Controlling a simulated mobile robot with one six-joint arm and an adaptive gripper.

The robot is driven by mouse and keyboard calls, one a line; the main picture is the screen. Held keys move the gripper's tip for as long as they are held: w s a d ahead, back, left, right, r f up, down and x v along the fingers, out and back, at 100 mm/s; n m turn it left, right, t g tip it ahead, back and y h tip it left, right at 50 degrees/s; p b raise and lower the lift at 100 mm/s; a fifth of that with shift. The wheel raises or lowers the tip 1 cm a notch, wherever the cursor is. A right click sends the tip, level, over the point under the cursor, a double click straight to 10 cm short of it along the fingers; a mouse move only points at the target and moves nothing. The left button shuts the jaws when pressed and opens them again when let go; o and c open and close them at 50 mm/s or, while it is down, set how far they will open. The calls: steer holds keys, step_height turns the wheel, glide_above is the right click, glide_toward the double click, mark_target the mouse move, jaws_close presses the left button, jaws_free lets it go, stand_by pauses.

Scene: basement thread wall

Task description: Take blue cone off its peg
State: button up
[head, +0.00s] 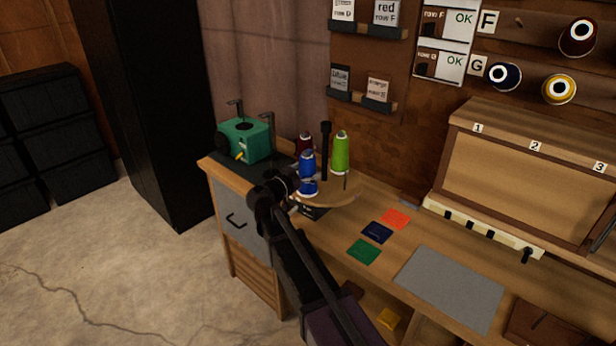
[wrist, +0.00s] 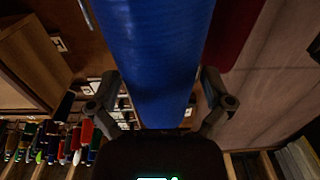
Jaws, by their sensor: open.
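The blue cone (head: 307,160) stands upright on a round wooden stand (head: 338,196) at the left end of the bench. In the wrist view the blue cone (wrist: 158,55) is large and runs down between the two fingers of my gripper (wrist: 160,98). The fingers are spread, one on each side of the cone, and a gap shows beside it. In the head view my gripper (head: 284,184) is at the cone's lower part and partly covers it. Its peg is hidden.
A lime green cone (head: 341,152) and a dark red cone (head: 305,142) stand close by on the same stand, around a black post (head: 325,150). A teal machine (head: 244,139) is behind left. Coloured patches (head: 377,232) and a grey mat (head: 450,288) lie on the bench.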

mark_target(307, 151)
stand_by(0.3)
steer(key=c, duration=1.2)
steer(key=shift+r, duration=0.15)
step_height(307, 151, up, 10)
steer(key=p, duration=1)
